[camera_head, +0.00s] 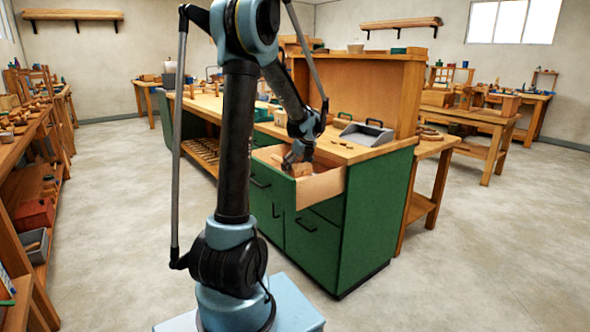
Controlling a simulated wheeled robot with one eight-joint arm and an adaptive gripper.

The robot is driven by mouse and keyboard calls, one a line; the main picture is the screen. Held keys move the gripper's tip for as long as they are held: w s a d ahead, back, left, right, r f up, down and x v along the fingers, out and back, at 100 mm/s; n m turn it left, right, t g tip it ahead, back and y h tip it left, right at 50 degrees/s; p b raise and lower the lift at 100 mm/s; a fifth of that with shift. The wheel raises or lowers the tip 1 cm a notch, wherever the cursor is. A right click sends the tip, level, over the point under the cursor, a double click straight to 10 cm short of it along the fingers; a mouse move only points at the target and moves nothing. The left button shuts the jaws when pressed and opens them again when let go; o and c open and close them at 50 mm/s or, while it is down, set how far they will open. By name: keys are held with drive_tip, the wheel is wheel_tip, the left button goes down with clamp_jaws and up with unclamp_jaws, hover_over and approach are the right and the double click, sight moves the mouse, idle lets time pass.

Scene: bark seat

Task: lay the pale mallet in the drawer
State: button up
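The open drawer (322,187) is pulled out from the top of the green workbench cabinet, with its pale wooden side and front showing. My arm reaches over the bench, and my gripper (296,166) points down at the drawer's opening. A small tan shape (303,170) shows right at the gripper. It may be the pale mallet, but it is too small and too covered to be sure. I cannot tell whether the fingers are closed on it or whether it touches the drawer floor. The inside of the drawer is mostly hidden by its walls and my arm.
The green workbench (372,215) has a wooden top with a grey tray (367,134) near its right end and a tall back panel (352,92). Shelves (38,150) line the left side. A side table (432,150) stands right of the bench. The floor (460,255) in front is clear.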

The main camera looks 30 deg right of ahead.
drive_tip(key=shift+f, duration=3.3)
drive_tip(key=shift+s+f, duration=0.1)
drive_tip(key=shift+f, duration=0.15)
drive_tip(key=o, duration=1.3)
drive_tip(key=shift+r, duration=3.55)
